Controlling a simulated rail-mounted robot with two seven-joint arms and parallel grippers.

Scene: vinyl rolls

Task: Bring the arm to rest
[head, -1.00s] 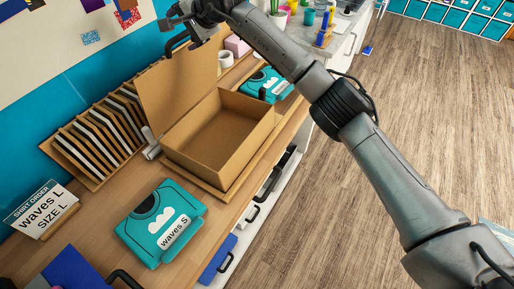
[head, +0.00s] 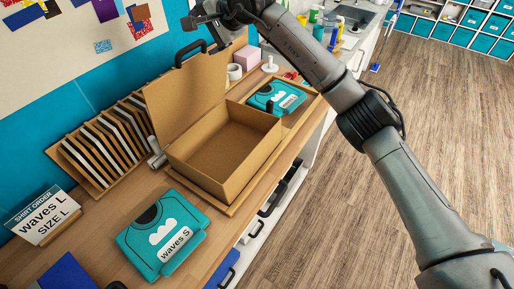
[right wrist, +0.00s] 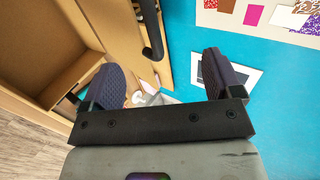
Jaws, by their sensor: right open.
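My right arm crosses the head view from the lower right. Its gripper (head: 205,20) is at the top, above and behind the open cardboard box (head: 222,145). In the right wrist view the two dark pads of my right gripper (right wrist: 167,78) stand wide apart with nothing between them. The box lid stands upright with a black handle (head: 191,53) on its top edge. The handle also shows in the right wrist view (right wrist: 150,32), beyond the pads and apart from them. The box looks empty in the part I see. My left gripper is not in view.
A teal folded "waves S" shirt (head: 162,235) lies in front of the box, another teal shirt (head: 277,97) behind it. A rack of dark boards (head: 105,145) and an order sign (head: 42,214) stand along the wall. Open wooden floor (head: 440,130) lies right.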

